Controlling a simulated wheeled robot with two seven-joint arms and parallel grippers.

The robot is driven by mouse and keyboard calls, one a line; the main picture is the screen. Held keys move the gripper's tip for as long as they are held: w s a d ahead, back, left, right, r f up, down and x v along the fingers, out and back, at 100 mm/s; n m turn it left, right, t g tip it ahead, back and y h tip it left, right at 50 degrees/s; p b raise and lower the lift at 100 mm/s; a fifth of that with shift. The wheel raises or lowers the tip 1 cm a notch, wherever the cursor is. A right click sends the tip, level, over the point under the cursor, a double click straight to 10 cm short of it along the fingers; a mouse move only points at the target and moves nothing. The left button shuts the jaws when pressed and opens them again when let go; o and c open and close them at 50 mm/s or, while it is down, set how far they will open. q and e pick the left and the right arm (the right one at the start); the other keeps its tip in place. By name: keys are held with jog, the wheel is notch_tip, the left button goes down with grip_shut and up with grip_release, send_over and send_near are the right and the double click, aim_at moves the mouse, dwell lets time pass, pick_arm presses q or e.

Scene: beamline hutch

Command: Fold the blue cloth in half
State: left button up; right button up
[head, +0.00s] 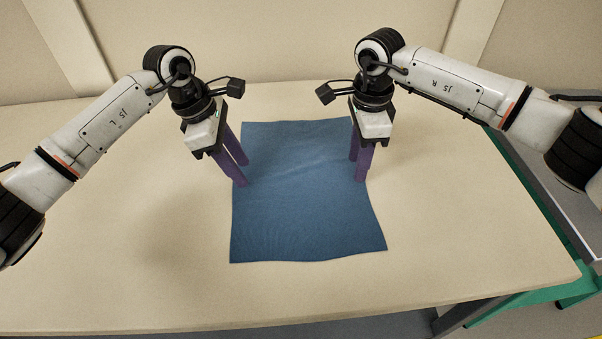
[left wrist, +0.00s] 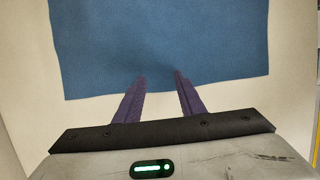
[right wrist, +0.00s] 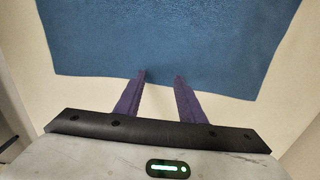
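The blue cloth (head: 305,215) lies spread out, unfolded, on the table, with slightly wavy edges and faint wrinkles near its far part. My left gripper (head: 242,174) points down at the cloth's left edge, its purple fingers apart. In the left wrist view the cloth (left wrist: 160,40) shows beyond and between the open fingertips (left wrist: 161,75). My right gripper (head: 357,171) points down at the cloth's right edge, also with fingers apart. In the right wrist view its fingertips (right wrist: 160,76) overlap the edge of the cloth (right wrist: 165,38). I cannot tell whether either gripper touches the cloth.
The pale table (head: 130,240) is bare around the cloth, with free room to the left, right and front. A wall (head: 270,40) stands behind the table. A grey surface with green parts (head: 545,295) is beyond the table's right edge.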

pick_arm(q)
jog(key=shift+f, duration=0.3)
pick_arm(e)
jog(key=shift+f, duration=0.35)
pick_arm(q)
jog(key=shift+f+b, duration=0.25)
jog(key=shift+b, duration=0.05)
pick_arm(e)
jog(key=shift+f, duration=0.2)
pick_arm(q)
jog(key=shift+r, duration=0.15)
jog(key=shift+c, duration=0.8)
pick_arm(e)
jog(key=shift+r, duration=0.15)
jog(key=shift+c, duration=0.8)
pick_arm(q)
grip_shut()
pick_arm(e)
grip_shut()
pick_arm(q)
jog(key=shift+p, duration=0.3)
pick_arm(e)
jog(key=shift+r, duration=0.1)
